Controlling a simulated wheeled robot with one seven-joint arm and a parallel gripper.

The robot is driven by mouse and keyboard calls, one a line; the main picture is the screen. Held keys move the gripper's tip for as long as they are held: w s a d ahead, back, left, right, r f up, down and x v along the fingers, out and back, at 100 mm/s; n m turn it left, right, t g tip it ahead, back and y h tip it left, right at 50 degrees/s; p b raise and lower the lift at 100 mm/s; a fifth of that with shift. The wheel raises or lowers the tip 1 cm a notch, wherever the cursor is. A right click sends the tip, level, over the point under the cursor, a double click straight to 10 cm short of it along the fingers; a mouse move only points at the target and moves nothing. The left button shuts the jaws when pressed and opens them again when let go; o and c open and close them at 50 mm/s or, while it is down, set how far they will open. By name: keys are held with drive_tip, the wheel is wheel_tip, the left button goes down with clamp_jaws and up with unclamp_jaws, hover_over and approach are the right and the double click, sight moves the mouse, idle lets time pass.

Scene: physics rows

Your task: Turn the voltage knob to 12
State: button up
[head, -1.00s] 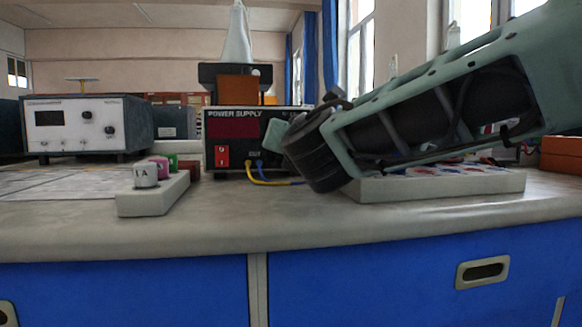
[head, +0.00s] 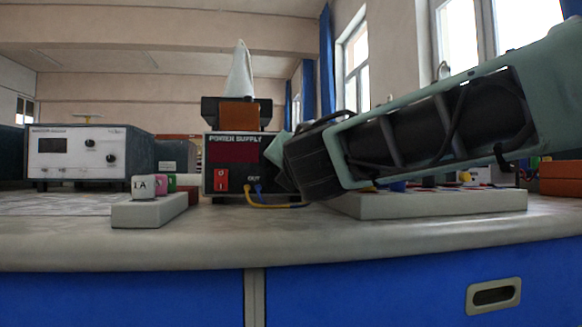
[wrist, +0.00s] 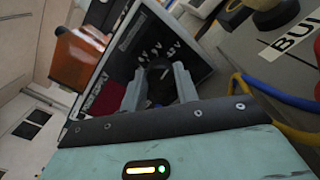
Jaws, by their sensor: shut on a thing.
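The black power supply (head: 212,178) stands on the bench in the middle of the head view, with a dark red display and a red switch on its front. Its right front is hidden there behind my gripper (head: 284,158). In the wrist view the power supply (wrist: 128,72) appears tilted, with white voltage marks around a dark round knob (wrist: 158,78). The fingers of my gripper (wrist: 160,92) are on either side of the knob and shut on it. The knob's pointer is too dark to read.
Yellow and blue cables (head: 268,203) run from the power supply's front, below my gripper. A grey tray with parts (head: 430,204) lies under my arm. A white block with small cubes (head: 150,213) is at left. An orange box (head: 238,115) sits on top of the supply.

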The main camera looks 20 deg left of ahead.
drive_tip(key=o, duration=1)
drive_tip(key=shift+c, duration=0.2)
drive_tip(key=p+v, duration=0.1)
drive_tip(key=v, duration=1.6)
drive_tip(key=shift+s+p, duration=0.25)
drive_tip(key=shift+p, duration=0.1)
